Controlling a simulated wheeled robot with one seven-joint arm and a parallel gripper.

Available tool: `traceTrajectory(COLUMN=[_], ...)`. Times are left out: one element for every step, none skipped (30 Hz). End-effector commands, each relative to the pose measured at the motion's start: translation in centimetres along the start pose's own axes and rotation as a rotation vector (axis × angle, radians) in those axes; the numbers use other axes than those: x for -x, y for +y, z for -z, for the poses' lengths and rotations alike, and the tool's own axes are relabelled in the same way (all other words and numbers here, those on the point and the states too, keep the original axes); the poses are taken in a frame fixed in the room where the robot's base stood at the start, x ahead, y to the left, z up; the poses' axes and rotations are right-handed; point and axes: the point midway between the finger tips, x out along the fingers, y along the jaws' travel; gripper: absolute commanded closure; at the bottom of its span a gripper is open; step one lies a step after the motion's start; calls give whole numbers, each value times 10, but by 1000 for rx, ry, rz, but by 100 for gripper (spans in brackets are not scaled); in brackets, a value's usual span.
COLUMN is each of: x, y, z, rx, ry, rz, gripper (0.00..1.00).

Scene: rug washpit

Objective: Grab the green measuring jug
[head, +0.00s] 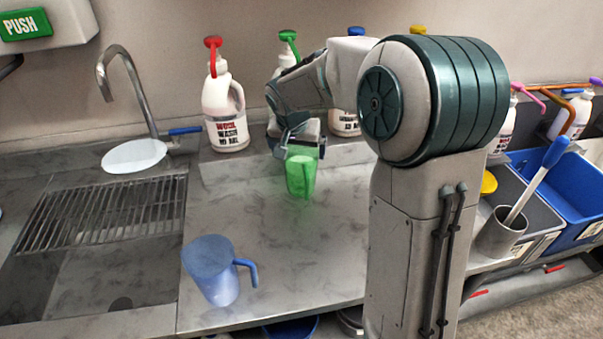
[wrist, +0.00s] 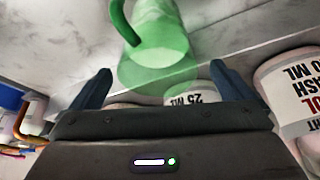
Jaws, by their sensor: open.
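The green measuring jug (head: 301,177) is translucent and stands on the metal counter near its back, in front of the row of bottles. In the wrist view the jug (wrist: 158,55) is at the top middle, with its handle on the left. My gripper (head: 300,150) is open just behind and above the jug in the head view. In the wrist view its two dark fingers (wrist: 160,82) are spread wide, with the jug showing between and beyond them. Whether a finger touches the jug I cannot tell.
A blue jug (head: 212,270) stands at the counter's front left. White pump bottles (head: 226,115) line the back wall. A sink grate (head: 100,212) and tap (head: 135,90) are at left. A grey bin (head: 535,205) and blue bin (head: 565,190) are at right.

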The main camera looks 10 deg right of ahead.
Motion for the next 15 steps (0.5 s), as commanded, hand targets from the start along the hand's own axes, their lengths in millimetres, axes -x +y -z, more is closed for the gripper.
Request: traceTrajectory(x=[-7, -12, -18, -23, -28, -32, -36, -38, -41, -42, -43, -44, -44, -44, -44], y=[2, 3, 4, 4, 4, 3, 3, 3, 3, 3, 3, 3, 3, 3, 3], z=[-1, -1, -2, -3, -3, -3, -3, -3, -2, -2, -2, -2, -2, -2, -2], rx=[0, 1, 1, 1, 2, 1, 1, 2, 2, 2, 1, 1, 1, 1, 1], ry=[-6, -6, -7, -7, -6, -5, -4, -4, -3, -2, -2, -2, -1, -1, -1], rz=[-3, -2, -3, -2, -2, -2, -1, -1, -1, -1, -1, -1, -1, -1, -1], gripper=[0, 0, 0, 0, 0, 0, 0, 0, 0, 0, 0, 0, 0, 0, 0])
